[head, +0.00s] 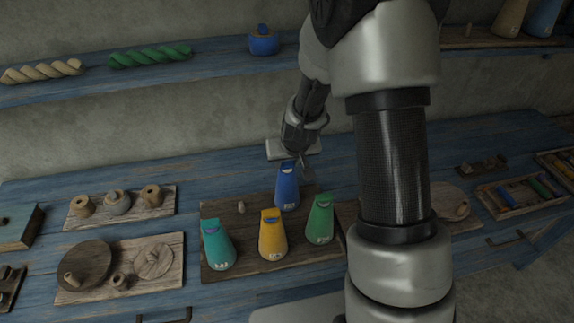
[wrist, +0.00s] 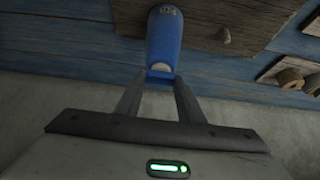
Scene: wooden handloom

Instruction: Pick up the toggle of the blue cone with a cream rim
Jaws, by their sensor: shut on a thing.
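The blue cone (head: 287,190) stands upright at the back of a dark wooden board, with pale marks low on its side. In the wrist view the blue cone (wrist: 164,38) has a pale patch near its narrow top, and its blue toggle (wrist: 158,76) lies between my fingertips. My gripper (wrist: 158,82) is shut on that toggle. In the head view my gripper (head: 291,164) is at the cone's top and largely hides the toggle. The cone appears to rest on the board.
A yellow cone (head: 272,238), a green cone (head: 319,222) and a teal cone (head: 217,247) stand close in front on the board (head: 240,230). A small pale piece (head: 241,206) lies left of the blue cone. A blue lidded pot (head: 263,42) sits on the shelf.

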